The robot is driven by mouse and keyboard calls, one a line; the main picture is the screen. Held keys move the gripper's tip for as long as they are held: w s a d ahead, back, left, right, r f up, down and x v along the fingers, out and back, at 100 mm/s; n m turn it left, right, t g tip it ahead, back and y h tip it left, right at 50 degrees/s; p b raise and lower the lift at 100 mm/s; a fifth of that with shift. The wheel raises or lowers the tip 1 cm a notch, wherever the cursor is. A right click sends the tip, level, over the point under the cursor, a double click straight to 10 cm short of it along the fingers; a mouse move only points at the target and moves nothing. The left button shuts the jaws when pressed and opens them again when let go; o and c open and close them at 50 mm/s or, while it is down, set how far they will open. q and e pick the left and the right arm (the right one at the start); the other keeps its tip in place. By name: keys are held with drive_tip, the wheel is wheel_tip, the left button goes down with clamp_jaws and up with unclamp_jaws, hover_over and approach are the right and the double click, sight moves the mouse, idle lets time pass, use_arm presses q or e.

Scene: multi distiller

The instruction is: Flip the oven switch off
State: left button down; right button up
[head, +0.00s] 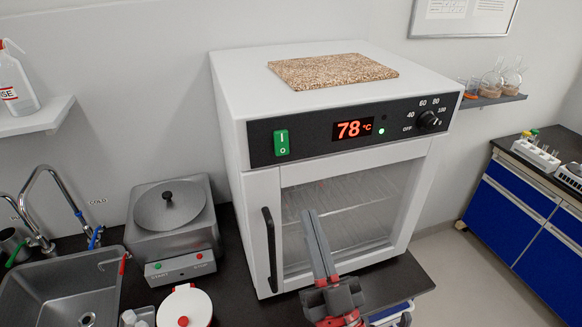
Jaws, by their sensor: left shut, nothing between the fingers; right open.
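The oven (262,190) is a white box on the dark counter with a black control panel. Its switch (282,143) is a green rocker marked I above and O below, at the left end of the panel. The red display (353,129) reads 78 °C, and a small green light glows beside it. My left gripper (316,216) is in front of the oven's glass door, below and right of the switch and apart from it. Its fingers are together, pointing up, with nothing between them. My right gripper is not in view.
A black door handle (270,250) stands out at the door's left. A dial (429,120) sits at the panel's right end. A cork mat (332,71) lies on top. Left are a lidded steel bath (172,258), a white-lidded pot (186,308) and a sink (60,290).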

sight(285, 151)
use_arm(q)
drive_tip(key=w+a+r+p, duration=0.1)
drive_tip(key=w, duration=0.2)
drive_tip(key=w+a+r+p, duration=0.1)
drive_tip(key=w, duration=0.2)
drive_tip(key=w+a+r+p, duration=0.1)
drive_tip(key=w, duration=0.2)
drive_tip(key=shift+w+r+p, duration=0.1)
drive_tip(key=shift+r+p, duration=0.15)
drive_tip(key=shift+p, duration=0.1)
